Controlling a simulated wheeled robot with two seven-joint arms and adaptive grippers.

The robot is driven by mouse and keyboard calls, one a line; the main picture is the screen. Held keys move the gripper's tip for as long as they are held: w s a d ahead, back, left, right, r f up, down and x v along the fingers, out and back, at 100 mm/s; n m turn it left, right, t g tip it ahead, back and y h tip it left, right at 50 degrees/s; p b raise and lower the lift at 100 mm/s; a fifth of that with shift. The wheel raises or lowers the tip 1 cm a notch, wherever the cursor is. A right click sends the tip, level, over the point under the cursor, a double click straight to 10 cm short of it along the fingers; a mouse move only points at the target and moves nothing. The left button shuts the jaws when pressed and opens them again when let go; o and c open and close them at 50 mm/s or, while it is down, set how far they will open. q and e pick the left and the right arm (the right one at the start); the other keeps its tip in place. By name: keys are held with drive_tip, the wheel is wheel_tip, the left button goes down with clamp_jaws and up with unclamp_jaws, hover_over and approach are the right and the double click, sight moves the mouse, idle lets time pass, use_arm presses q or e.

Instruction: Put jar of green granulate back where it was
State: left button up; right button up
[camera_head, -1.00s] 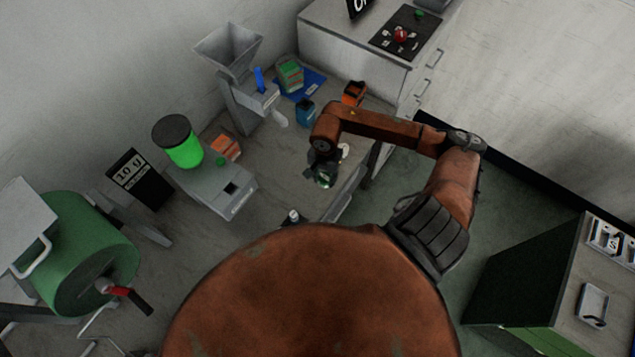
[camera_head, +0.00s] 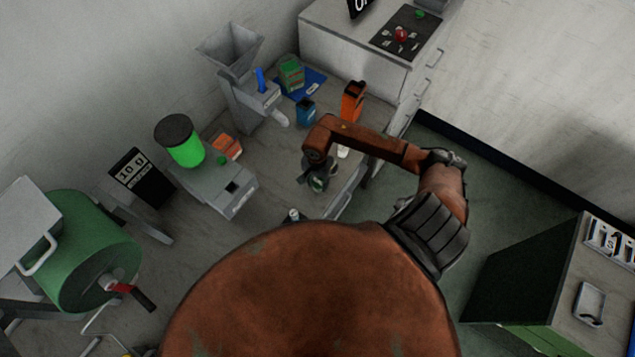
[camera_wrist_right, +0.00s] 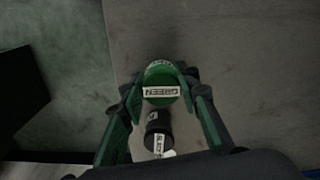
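The jar of green granulate (camera_wrist_right: 161,83), with a green lid and a white label, sits between the fingers of my right gripper (camera_wrist_right: 160,92) in the right wrist view. In the head view, my right gripper (camera_head: 311,180) points down over the front of the workbench, with the jar (camera_head: 318,184) at its fingertips. Whether the jar's base touches the bench cannot be told. My left gripper is not in view.
The bench (camera_head: 268,178) has free room left of my gripper. A scale with a large green container (camera_head: 186,150) stands to the left. Blue (camera_head: 306,111) and orange (camera_head: 353,103) containers and a grey hopper machine (camera_head: 240,85) stand behind. A white-topped item (camera_head: 343,152) is beside my arm.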

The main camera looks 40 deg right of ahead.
sight(317, 183)
drive_tip(key=o, duration=0.4)
drive_tip(key=shift+o, duration=0.2)
drive_tip(key=shift+r, duration=0.15)
wheel_tip(317, 183, up, 12)
drive_tip(key=b, duration=0.1)
drive_tip(key=shift+b, duration=0.3)
